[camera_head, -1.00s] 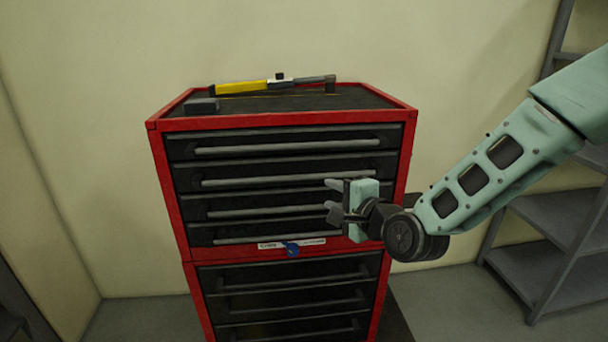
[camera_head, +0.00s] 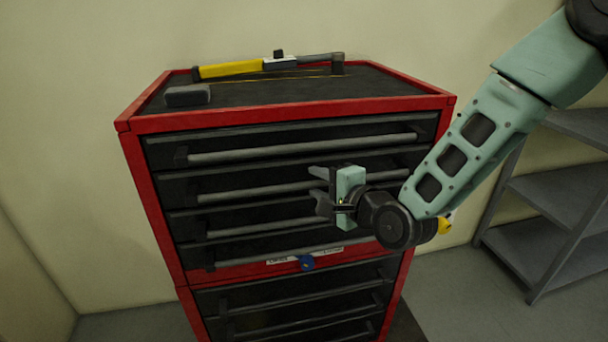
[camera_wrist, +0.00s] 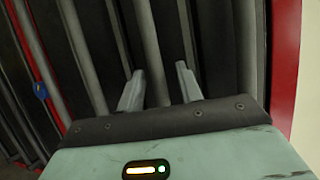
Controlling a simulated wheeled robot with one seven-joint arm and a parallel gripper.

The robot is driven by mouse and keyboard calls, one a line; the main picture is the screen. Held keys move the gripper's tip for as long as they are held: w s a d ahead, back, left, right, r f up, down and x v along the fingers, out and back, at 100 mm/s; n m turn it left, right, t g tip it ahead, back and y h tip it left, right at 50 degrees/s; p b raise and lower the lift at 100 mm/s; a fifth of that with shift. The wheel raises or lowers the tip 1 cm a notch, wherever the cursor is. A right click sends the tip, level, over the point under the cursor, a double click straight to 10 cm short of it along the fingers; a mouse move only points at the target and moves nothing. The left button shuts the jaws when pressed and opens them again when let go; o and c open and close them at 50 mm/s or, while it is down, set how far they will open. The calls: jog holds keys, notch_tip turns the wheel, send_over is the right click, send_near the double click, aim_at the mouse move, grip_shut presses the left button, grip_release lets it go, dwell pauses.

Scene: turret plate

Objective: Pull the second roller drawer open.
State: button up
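A red and black tool cabinet (camera_head: 128,127) has an upper chest of several drawers and a lower roller section (camera_head: 208,297) below a red band. All drawers look closed. The roller section's upper handle (camera_head: 300,299) and second handle (camera_head: 305,318) are long grey bars, well below my gripper. My gripper (camera_head: 318,187) is open and empty, in front of the upper chest near its second handle (camera_head: 250,190). In the wrist view my gripper (camera_wrist: 160,72) points at the drawer fronts, with a handle bar (camera_wrist: 151,50) seen between the fingers; contact cannot be told.
A yellow and grey tool (camera_head: 232,69) and a dark block (camera_head: 187,95) lie on the cabinet top. A blue lock piece (camera_head: 306,263) sits on the red band. Grey shelves (camera_head: 550,190) stand at the right. Floor left of the cabinet is clear.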

jog(key=shift+w+a, duration=0.15)
jog(key=shift+w, duration=0.05)
grip_shut()
